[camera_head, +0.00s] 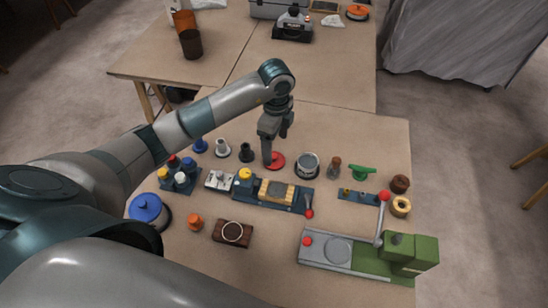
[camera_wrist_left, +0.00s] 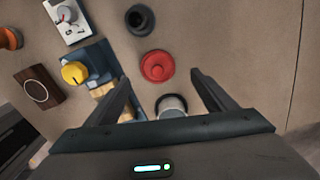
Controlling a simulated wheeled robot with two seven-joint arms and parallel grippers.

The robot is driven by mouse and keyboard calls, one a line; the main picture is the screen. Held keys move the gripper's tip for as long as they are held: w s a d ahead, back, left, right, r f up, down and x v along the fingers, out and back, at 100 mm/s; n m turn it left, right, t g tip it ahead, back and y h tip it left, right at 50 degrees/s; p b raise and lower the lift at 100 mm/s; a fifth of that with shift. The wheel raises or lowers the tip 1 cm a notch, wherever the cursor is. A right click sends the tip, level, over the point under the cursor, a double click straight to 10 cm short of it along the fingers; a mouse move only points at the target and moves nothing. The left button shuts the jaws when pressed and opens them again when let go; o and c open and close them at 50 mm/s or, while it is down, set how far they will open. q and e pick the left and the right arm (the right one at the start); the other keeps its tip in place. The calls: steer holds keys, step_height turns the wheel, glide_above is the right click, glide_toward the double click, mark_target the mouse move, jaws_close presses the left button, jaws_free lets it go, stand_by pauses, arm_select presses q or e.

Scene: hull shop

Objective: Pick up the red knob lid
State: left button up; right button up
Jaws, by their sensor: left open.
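The red knob lid (camera_head: 276,161) lies on the table, a round red disc with a small knob on top. In the left wrist view the red knob lid (camera_wrist_left: 157,66) lies flat on the tabletop, beyond and between the open fingers. My left gripper (camera_head: 275,147) points down close to the lid, its fingers apart and empty; one finger hides part of the lid in the head view. In the left wrist view the left gripper (camera_wrist_left: 160,84) shows both fingers spread with nothing between them. My right gripper is not in view.
A dark-rimmed pot (camera_head: 307,166) stands just right of the lid. A black peg (camera_head: 246,153) stands to its left. A blue vise (camera_head: 272,191) with a yellow knob lies in front. A green machine (camera_head: 372,254) is at the front right.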

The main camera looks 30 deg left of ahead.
mark_target(274, 156)
arm_select(q)
steer(key=shift+f, duration=0.1)
steer(key=shift+s+f+p, duration=0.1)
steer(key=shift+f+p, duration=0.3)
step_height(274, 156, down, 3)
steer(key=shift+s+a+p, duration=0.1)
steer(key=shift+a+p, duration=0.05)
steer(key=shift+p, duration=0.6)
steer(key=shift+f, duration=0.7)
steer(key=c, duration=1.1)
